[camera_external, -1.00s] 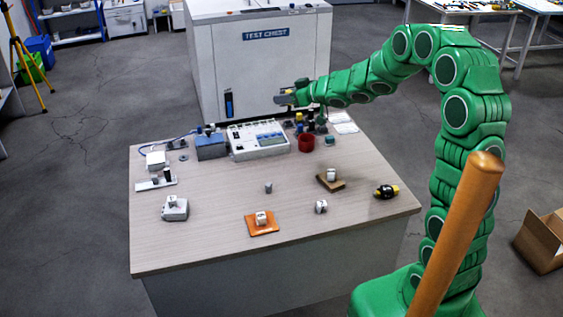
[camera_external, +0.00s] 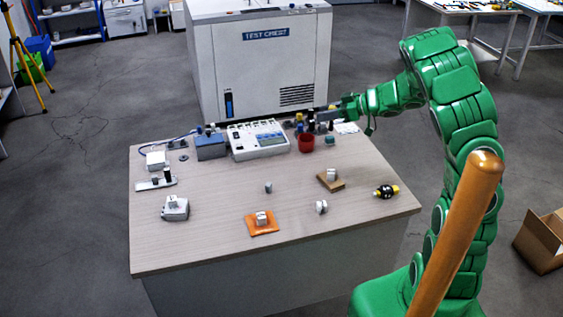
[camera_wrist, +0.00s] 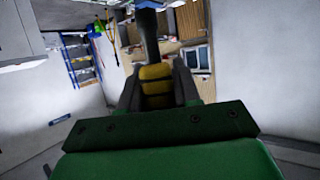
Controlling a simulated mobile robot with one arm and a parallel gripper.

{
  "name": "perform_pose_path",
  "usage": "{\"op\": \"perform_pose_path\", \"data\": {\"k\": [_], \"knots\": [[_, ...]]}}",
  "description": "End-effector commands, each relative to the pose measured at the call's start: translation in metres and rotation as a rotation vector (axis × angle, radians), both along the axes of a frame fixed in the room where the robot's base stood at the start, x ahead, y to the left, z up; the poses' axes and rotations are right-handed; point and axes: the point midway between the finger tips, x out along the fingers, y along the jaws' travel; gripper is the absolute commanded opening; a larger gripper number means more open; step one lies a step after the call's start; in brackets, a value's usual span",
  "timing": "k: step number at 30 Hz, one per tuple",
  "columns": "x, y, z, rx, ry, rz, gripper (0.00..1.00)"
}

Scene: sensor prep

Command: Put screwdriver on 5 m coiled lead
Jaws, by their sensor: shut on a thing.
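My gripper (camera_external: 328,115) is over the back right part of the table, near the white chest. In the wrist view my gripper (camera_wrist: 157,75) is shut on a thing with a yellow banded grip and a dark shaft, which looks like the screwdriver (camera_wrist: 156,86). The shaft points away from the jaws, and its far end is partly cut off by the frame. I cannot tell for sure which thing is the coiled lead.
The table (camera_external: 215,235) holds a meter box (camera_external: 258,139), a blue-grey box (camera_external: 211,147), an orange pad (camera_external: 262,226) and a brown block (camera_external: 330,182). Small items crowd the back edge. The test chest (camera_external: 260,70) stands behind.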

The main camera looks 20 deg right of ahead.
Motion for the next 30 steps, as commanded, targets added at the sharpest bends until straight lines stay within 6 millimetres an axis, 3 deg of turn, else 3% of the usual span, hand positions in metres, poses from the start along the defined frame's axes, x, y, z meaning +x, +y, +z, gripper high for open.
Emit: {"op": "perform_pose_path", "data": {"k": [14,30], "knots": [[-0.079,-0.070,-0.032,-0.003,-0.001,0.107,0.01],[-0.211,-0.131,-0.053,0.000,0.000,0.168,0.01]]}}
